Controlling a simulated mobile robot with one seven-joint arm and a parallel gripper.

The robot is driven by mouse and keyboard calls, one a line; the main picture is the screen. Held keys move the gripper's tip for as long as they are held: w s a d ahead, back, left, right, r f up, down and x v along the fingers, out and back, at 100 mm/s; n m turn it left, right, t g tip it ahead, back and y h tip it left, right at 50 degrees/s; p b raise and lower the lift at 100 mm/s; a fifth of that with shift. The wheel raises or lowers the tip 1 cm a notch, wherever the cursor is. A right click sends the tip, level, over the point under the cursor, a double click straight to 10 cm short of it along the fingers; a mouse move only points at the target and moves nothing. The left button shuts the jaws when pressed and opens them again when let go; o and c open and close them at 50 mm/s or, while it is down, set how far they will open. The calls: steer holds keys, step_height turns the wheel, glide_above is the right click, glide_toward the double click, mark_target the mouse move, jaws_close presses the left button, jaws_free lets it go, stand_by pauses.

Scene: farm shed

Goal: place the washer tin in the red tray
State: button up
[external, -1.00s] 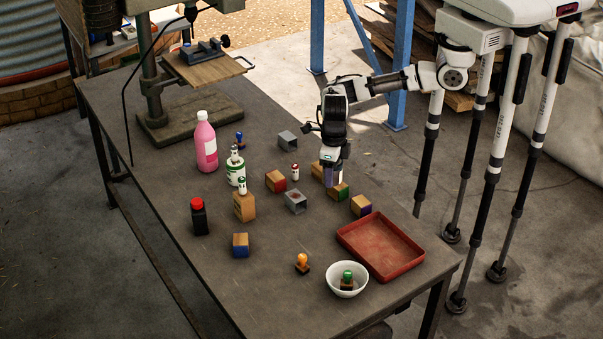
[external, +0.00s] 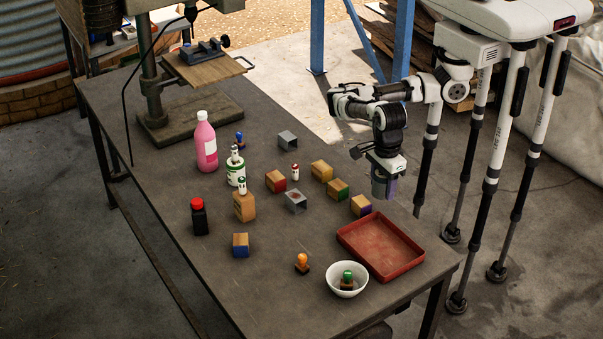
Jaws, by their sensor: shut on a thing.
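The red tray (external: 352,248) lies empty at the near right end of the table. My gripper (external: 384,182) is shut on a small grey-violet thing (external: 382,189), pointing down. It looks like the washer tin, though its label cannot be made out and the fingers partly hide it. In the picture it appears above the tray's far edge, near the table's right edge and apart from the tray. Two grey box-shaped things, one farther back (external: 287,141) and one mid-table (external: 295,202), stand on the table.
A white bowl (external: 335,284) with a green-topped stamp stands beside the tray. A wooden block with a purple end (external: 361,206) sits just behind the tray. Several other blocks, stamps, a pink bottle (external: 206,145) and a dark red-capped bottle (external: 199,218) stand farther left.

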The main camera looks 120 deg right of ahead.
steer(key=shift+s+a+f+n, duration=0.35)
steer(key=shift+a+f+n, duration=0.05)
steer(key=shift+a+f, duration=0.3)
glide_above(380, 250)
step_height(380, 250, down, 13)
steer(key=shift+d+f+p, duration=0.1)
steer(key=shift+f+p, duration=0.1)
steer(key=shift+p, duration=0.15)
steer(key=shift+f, duration=2.55)
steer(key=shift+f, duration=0.2)
steer(key=o, duration=1)
step_height(380, 250, up, 12)
steer(key=shift+r+b, duration=0.2)
steer(key=shift+b, duration=0.4)
